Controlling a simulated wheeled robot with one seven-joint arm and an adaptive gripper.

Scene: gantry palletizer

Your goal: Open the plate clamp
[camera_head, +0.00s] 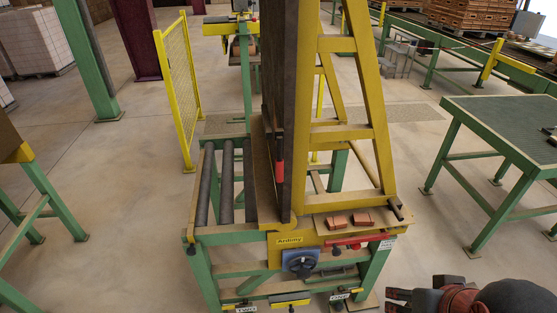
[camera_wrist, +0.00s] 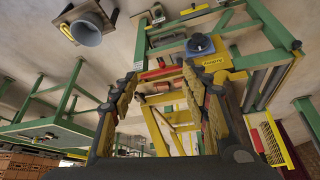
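A green and yellow stand holds a tall dark plate (camera_head: 283,85) upright beside a yellow A-frame (camera_head: 368,110). A red grip (camera_head: 280,174) shows low on the plate's side. I cannot tell which part is the clamp. My gripper (camera_head: 400,302) is at the lower right, apart from the stand.
Two reddish blocks (camera_head: 350,220) lie on the stand's ledge above the lever. Dark rollers (camera_head: 227,180) fill its left side. A green table (camera_head: 510,125) stands to the right and a yellow mesh fence (camera_head: 180,85) at the back left. Open floor (camera_head: 415,190) separates stand and table.

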